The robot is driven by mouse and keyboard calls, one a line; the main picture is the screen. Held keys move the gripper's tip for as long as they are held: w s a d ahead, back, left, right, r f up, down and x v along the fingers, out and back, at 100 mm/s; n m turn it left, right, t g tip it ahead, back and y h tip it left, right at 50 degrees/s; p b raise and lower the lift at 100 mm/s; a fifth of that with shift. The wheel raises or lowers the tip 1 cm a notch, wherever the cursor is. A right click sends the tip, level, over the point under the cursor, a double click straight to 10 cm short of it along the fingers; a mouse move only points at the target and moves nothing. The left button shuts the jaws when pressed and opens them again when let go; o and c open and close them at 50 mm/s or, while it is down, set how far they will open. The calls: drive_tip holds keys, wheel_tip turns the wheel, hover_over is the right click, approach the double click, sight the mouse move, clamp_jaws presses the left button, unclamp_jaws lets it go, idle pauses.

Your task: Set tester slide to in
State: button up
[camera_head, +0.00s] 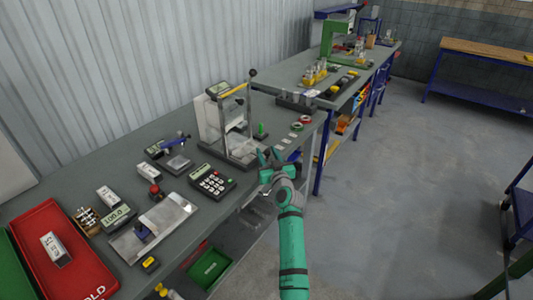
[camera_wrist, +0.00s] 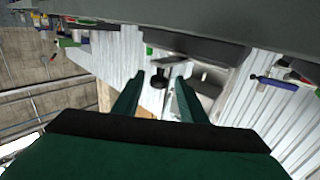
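The tester (camera_head: 208,122), a pale box with a small display and a grey upright frame, stands on the workbench near its right front corner. A metal slide (camera_head: 243,146) shows low in its frame. My gripper (camera_head: 270,155) is just in front of the tester's base, at the bench's front edge. In the wrist view my gripper (camera_wrist: 160,84) has its two fingers apart. A black knob (camera_wrist: 158,80) shows between them, with a metal plate behind it; I cannot tell whether the fingers touch it. How far the slide sits in or out is unclear.
A calculator-like keypad (camera_head: 212,180), a digital readout (camera_head: 116,216) and a red tray (camera_head: 62,245) lie to the left on the bench. Small rings (camera_head: 304,119) and a green upright piece (camera_head: 261,130) are right of the tester. Open floor (camera_head: 400,200) lies to the right.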

sight(252, 151)
drive_tip(key=shift+w, duration=0.25)
drive_tip(key=shift+d, duration=0.15)
drive_tip(key=shift+s, duration=0.1)
clamp_jaws()
drive_tip(key=w+a, duration=0.1)
drive_tip(key=a, duration=0.1)
drive_tip(key=w+a, duration=0.1)
drive_tip(key=a, duration=0.1)
drive_tip(key=w+a, duration=0.1)
drive_tip(key=w, duration=0.1)
drive_tip(key=shift+a, duration=0.4)
drive_tip(key=shift+w+a, duration=0.25)
drive_tip(key=shift+w, duration=0.05)
unclamp_jaws()
drive_tip(key=shift+d, duration=0.1)
